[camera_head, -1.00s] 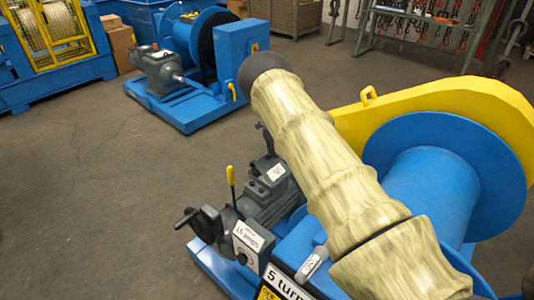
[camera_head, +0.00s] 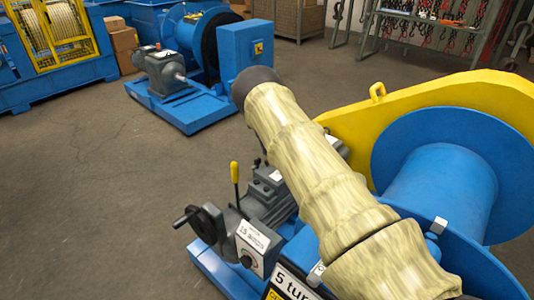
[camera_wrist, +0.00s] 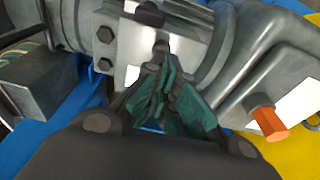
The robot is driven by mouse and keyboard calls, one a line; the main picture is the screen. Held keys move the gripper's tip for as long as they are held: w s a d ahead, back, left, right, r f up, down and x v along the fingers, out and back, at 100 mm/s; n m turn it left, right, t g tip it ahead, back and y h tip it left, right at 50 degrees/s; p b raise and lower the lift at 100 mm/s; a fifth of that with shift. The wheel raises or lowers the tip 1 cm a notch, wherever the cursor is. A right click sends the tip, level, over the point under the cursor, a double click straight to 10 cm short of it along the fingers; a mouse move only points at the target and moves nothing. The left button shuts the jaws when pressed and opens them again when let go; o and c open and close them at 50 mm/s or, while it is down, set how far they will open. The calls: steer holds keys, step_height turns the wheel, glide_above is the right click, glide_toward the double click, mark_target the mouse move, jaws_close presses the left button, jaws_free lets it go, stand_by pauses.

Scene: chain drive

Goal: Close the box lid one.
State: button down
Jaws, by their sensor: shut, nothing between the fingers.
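No part marked as a box lid can be told for certain. In the wrist view my gripper (camera_wrist: 163,78), with dark links and teal pads, is shut and empty. Its tips are over a grey machine housing, close to a pale metal plate (camera_wrist: 128,40) with dark bolts; whether they touch I cannot tell. A grey box-like part (camera_wrist: 58,85) is at the left. In the head view the grey motor (camera_head: 268,190) and a grey box with a white label (camera_head: 252,238) sit on the near blue winch. My gripper is hidden there behind my arm.
The winch's blue drum (camera_head: 440,190) and yellow guard (camera_head: 450,98) stand at the right. A yellow-knobbed lever (camera_head: 235,178) and black crank (camera_head: 195,220) stick up beside the motor. An orange hex part (camera_wrist: 268,122) is right of my gripper. Open floor (camera_head: 100,200) lies left.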

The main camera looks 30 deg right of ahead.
steer(key=shift+w+f+b, duration=0.25)
steer(key=shift+f+b, duration=0.1)
steer(key=shift+f, duration=0.1)
steer(key=shift+w+f+b, duration=0.2)
steer(key=shift+f+b, duration=0.15)
steer(key=shift+f, duration=0.1)
steer(key=shift+w+a+f, duration=0.1)
steer(key=shift+w+a, duration=0.1)
steer(key=shift+r, duration=0.65)
step_height(320, 180, up, 3)
steer(key=shift+r+p, duration=0.1)
steer(key=shift+p, duration=0.6)
steer(key=w+a+r+b, duration=0.2)
steer(key=w+r, duration=0.4)
steer(key=shift+w+r, duration=0.25)
steer(key=shift+w, duration=0.15)
